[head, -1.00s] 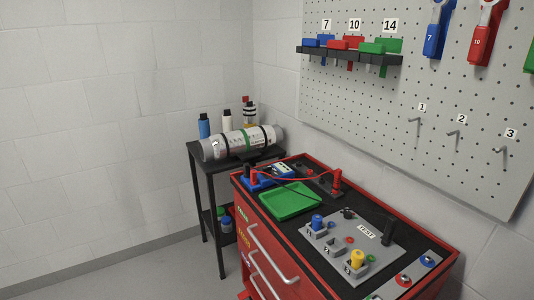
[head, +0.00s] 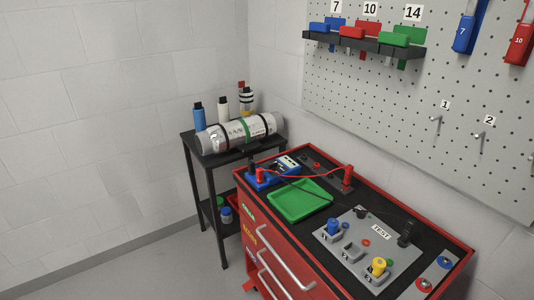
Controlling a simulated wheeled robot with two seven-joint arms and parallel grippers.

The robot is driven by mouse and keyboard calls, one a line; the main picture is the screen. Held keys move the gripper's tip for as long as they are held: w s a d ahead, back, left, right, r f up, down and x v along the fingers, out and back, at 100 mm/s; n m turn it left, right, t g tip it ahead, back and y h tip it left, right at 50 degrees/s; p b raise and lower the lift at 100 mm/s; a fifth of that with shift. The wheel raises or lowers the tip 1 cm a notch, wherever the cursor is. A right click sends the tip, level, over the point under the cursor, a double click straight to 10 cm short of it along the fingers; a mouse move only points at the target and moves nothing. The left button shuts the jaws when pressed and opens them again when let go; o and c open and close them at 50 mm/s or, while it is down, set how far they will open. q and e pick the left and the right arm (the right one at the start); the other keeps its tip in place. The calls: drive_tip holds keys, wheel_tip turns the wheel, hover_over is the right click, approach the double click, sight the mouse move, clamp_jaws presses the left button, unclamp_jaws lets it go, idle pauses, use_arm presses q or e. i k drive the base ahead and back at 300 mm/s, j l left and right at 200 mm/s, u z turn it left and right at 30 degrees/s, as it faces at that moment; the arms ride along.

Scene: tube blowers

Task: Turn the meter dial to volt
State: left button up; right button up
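The meter is a small blue unit with a pale face (head: 286,165), at the far left corner of the red cabinet's black top. Its dial is too small to read, so I cannot tell its setting. A red probe (head: 347,178) stands upright on the cabinet top to the right, with a red lead running to the meter. A dark lead also runs from the meter across the top. Neither of my grippers shows in the head view.
A green tray (head: 301,217) lies in front of the meter. A grey TEST panel (head: 338,258) with blue and yellow plugs is to the right. A black side table (head: 190,146) holds a silver cylinder (head: 215,138) and bottles. A pegboard (head: 400,85) hangs behind. Floor at left is clear.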

sight(273, 166)
drive_tip(key=i+j, duration=0.3)
drive_tip(key=i+j+z, duration=0.15)
drive_tip(key=i+j, duration=0.15)
drive_tip(key=j, duration=0.15)
drive_tip(key=i+j, duration=0.3)
drive_tip(key=i+j+z, duration=0.1)
drive_tip(key=i+j, duration=0.2)
drive_tip(key=j, duration=0.2)
